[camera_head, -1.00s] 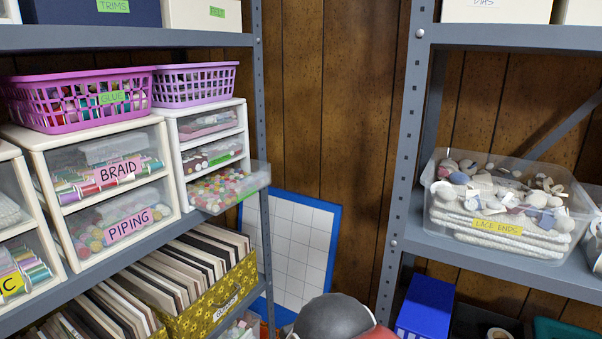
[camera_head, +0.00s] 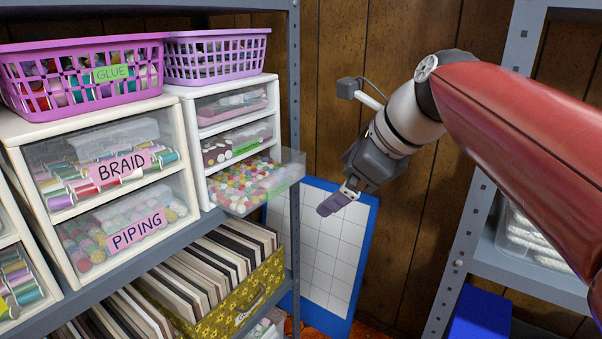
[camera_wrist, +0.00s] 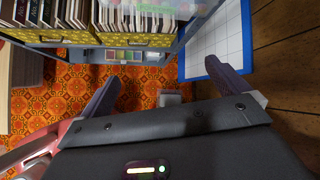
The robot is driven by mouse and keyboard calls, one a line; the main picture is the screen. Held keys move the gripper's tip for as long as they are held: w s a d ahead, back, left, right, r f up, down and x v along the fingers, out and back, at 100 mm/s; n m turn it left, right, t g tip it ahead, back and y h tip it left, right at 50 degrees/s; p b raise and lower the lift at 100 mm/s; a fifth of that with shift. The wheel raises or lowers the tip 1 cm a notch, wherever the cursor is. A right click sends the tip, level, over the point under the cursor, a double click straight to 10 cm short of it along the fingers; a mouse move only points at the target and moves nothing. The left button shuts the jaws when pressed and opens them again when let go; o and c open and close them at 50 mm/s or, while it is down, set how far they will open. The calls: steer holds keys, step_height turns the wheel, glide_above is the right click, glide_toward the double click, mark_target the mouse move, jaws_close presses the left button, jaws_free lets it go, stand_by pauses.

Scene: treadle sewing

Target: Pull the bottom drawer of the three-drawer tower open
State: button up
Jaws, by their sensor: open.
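The three-drawer tower (camera_head: 191,150) is the narrow white unit on the left shelf, under a lilac basket. Its bottom drawer (camera_head: 250,187) is clear, holds many colourful balls, and sticks out past the tower's front. The two drawers above it look closed. My gripper (camera_head: 340,200) is to the right of the drawer, apart from it, in front of the white gridded board. In the wrist view my gripper (camera_wrist: 165,88) has its two fingers spread wide with nothing between them. The clear drawer's underside (camera_wrist: 165,7) shows at the top of that view.
A wider two-drawer unit labelled BRAID and PIPING (camera_head: 107,180) stands left of the tower. A yellow patterned box of boards (camera_head: 232,302) sits on the shelf below. The blue-edged gridded board (camera_head: 325,255) leans against the wall. A grey shelf post (camera_head: 294,110) stands beside the tower.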

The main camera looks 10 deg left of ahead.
mark_target(288, 176)
steer(key=w+a+m, duration=0.1)
steer(key=a, duration=0.2)
steer(key=w+a+f+m+y, duration=0.1)
steer(key=a, duration=0.2)
steer(key=w+a+f+m+b, duration=0.1)
steer(key=w+a, duration=0.1)
steer(key=a, duration=0.1)
steer(key=shift+a+f+g+y, duration=0.15)
steer(key=shift+f+g+y, duration=0.15)
steer(key=shift+g, duration=0.1)
steer(key=shift+r, duration=0.1)
